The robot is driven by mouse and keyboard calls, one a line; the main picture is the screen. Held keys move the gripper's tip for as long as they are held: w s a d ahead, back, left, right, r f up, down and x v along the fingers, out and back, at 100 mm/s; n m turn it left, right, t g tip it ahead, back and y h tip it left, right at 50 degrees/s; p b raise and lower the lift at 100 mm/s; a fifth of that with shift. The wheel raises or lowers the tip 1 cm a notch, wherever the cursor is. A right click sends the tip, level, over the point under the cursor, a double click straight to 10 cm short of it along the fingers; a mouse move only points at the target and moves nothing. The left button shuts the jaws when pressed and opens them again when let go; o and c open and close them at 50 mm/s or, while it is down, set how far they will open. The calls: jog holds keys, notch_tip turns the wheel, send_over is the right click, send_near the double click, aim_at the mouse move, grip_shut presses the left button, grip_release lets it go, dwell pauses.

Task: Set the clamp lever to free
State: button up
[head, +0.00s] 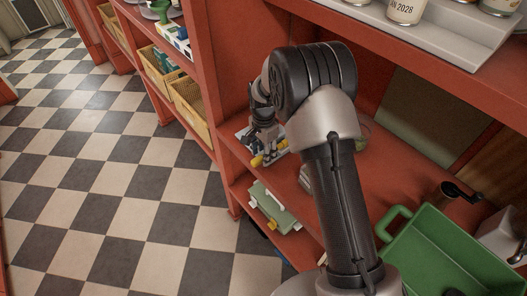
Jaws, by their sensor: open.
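My gripper (266,146) is at the end of my arm, over the middle red shelf, and is open. Just below it is a small fixture with yellow parts (258,161) at the shelf's left front edge. The clamp lever may be one of these yellow parts, but the gripper covers much of the fixture and I cannot tell the lever's position. I cannot tell whether the fingers touch it.
A green bin (448,250) stands at lower right beside a black crank handle (461,191). A light green item (274,207) lies on the lower shelf. Cans (405,10) stand on a tray above. Wicker baskets (190,103) fill shelves at left. The checkered floor (110,150) is clear.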

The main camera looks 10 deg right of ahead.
notch_tip(320, 180, up, 12)
dwell(0.6)
jog(key=shift+r, duration=0.1)
jog(key=s+d+r+n+t+b, duration=0.1)
jog(key=s+d+r+n, duration=0.2)
jog(key=s+r, duration=0.45)
jog(key=s+d+r+n+t+b, duration=0.1)
jog(key=s+d+r+n+b, duration=0.15)
jog(key=s+r, duration=0.45)
jog(key=s+d+f+n+t+b, duration=0.1)
jog(key=s+n, duration=0.5)
jog(key=s, duration=1.3)
notch_tip(320, 180, down, 2)
jog(key=shift+d+f+t+b, duration=0.15)
jog(key=shift+d+t+b, duration=0.25)
jog(key=shift+d+t, duration=0.45)
